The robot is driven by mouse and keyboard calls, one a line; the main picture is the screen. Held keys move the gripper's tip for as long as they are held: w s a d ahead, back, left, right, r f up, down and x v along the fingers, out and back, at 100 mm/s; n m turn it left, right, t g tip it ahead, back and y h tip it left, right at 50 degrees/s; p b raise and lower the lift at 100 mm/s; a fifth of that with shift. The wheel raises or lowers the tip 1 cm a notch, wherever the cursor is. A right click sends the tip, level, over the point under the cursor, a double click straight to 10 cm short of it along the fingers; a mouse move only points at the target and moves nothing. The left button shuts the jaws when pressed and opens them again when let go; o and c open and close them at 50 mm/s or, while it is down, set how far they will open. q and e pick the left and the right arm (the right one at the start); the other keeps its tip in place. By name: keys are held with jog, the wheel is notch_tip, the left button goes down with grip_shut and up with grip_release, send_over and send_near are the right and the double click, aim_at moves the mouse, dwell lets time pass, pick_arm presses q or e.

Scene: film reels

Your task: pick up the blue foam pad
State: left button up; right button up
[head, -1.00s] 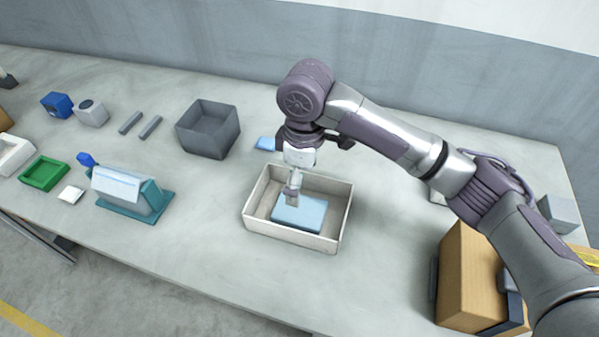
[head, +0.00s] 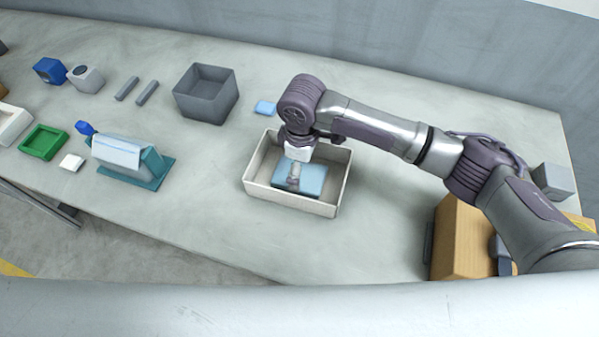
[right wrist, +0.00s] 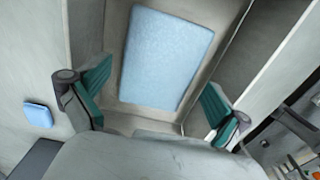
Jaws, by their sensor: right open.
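The light blue foam pad (head: 312,181) lies flat in an open white box (head: 337,188) in the middle of the table. The right wrist view shows the pad (right wrist: 167,55) whole on the box floor. My right gripper (head: 294,180) points down into the box over the pad and hides part of it. In the right wrist view the gripper's teal fingers (right wrist: 155,92) are spread wide and empty, on either side of the pad's near end. Whether they touch the pad is unclear. My left gripper is not in view.
A small blue block (head: 265,107) lies behind the box. A dark grey bin (head: 207,98), two grey bars, a teal stand (head: 130,160) and a green tray (head: 43,141) are to the left. A cardboard box (head: 462,236) stands right. Table in front of the white box is clear.

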jog(key=shift+f, duration=1.35)
jog(key=c, duration=0.6)
jog(key=shift+c, duration=0.2)
jog(key=shift+r, duration=0.15)
